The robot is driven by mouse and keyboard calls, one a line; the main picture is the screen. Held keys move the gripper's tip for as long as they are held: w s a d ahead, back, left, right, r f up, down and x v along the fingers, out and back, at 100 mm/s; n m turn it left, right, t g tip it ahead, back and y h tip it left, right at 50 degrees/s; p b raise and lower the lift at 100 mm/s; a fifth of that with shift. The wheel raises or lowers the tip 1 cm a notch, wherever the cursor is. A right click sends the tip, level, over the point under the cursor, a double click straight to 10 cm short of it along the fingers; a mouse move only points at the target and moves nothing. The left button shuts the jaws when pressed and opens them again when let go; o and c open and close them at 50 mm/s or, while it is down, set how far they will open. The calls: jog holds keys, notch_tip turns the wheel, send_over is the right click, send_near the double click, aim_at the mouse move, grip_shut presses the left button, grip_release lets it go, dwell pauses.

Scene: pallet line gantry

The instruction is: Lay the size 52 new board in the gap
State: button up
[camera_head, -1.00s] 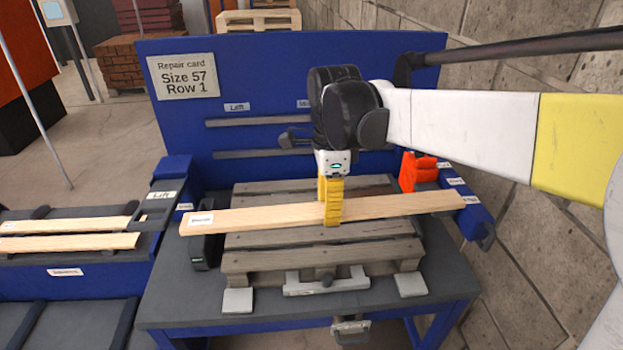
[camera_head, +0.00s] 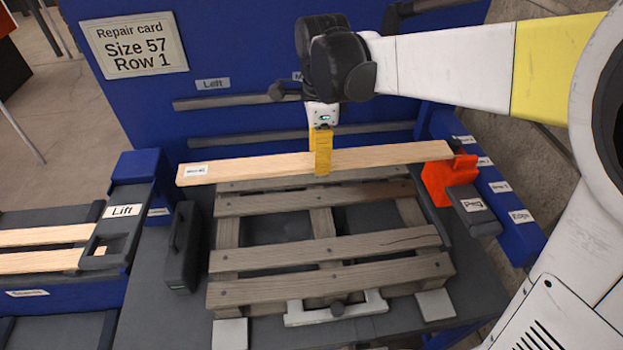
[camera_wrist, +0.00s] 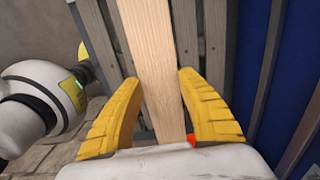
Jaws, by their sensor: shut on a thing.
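My gripper (camera_head: 321,172) is shut on a pale new board (camera_head: 245,167) near its middle. The board lies level, left to right, above the back of a worn grey pallet (camera_head: 330,290). A small white label on its left end is too small to read. In the wrist view the yellow fingers (camera_wrist: 160,118) stand either side of the board (camera_wrist: 158,65). The pallet has a wide gap (camera_head: 280,229) between its back slats and the two front slats. The board is not in this gap; its exact height above the pallet is hard to tell.
A repair card (camera_head: 135,45) on the blue back panel reads "Size 57 Row 1". An orange block (camera_head: 447,181) by the "Peg" label stands right of the pallet, close to the board's right end. A dark grey block (camera_head: 183,247) stands left. More pale boards (camera_head: 45,236) lie far left.

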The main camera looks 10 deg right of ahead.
aim_at(317, 225)
notch_tip(317, 225, down, 23)
jog(key=b, duration=0.7)
jog(key=shift+w+f, duration=0.1)
jog(key=shift+f, duration=0.1)
jog(key=shift+r, duration=0.1)
jog(key=o, duration=1)
